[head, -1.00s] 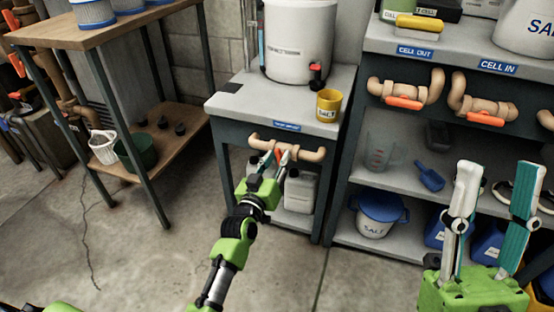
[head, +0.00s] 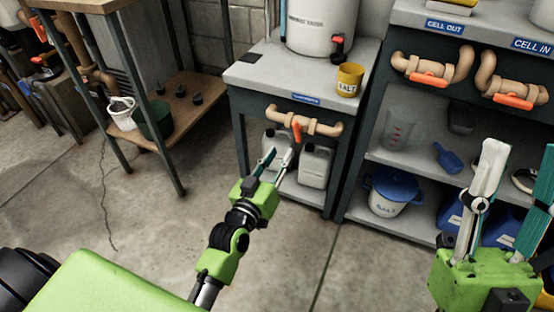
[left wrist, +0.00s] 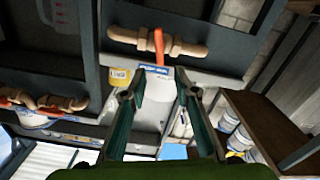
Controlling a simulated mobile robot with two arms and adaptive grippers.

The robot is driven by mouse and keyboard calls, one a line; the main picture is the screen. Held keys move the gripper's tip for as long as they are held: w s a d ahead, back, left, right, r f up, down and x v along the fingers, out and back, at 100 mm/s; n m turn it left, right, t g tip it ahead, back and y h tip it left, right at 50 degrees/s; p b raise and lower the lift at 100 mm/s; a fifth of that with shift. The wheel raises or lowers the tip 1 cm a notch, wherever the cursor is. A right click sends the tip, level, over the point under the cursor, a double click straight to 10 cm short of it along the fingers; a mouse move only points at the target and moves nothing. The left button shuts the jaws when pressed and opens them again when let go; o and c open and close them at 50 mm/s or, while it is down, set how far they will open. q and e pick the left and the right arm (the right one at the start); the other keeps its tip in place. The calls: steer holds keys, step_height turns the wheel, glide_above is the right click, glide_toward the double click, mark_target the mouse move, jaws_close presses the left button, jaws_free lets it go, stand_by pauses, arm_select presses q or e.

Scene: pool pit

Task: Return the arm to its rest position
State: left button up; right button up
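My left gripper (head: 276,157) reaches in from the lower middle of the head view. Its two fingers are apart with nothing between them; the left wrist view shows them open too (left wrist: 158,95). It is in front of and below a tan pipe valve (head: 325,128) with an orange lever (head: 297,131), and looks apart from it. The lever points roughly down across the pipe. The same orange lever (left wrist: 175,49) shows at the top of the left wrist view, which looks upside down. My right gripper (head: 522,158) stands upright at the right edge, open and empty.
The valve is on a small table (head: 262,72) with a yellow salt cup (head: 349,79) and white tank (head: 322,25). White jugs (head: 315,165) stand below it. A shelf unit (head: 403,175) is at right, a wooden bench at left. Floor (head: 140,215) at front left is clear.

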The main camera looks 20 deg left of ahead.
arm_select(q)
steer(key=shift+s, duration=0.6)
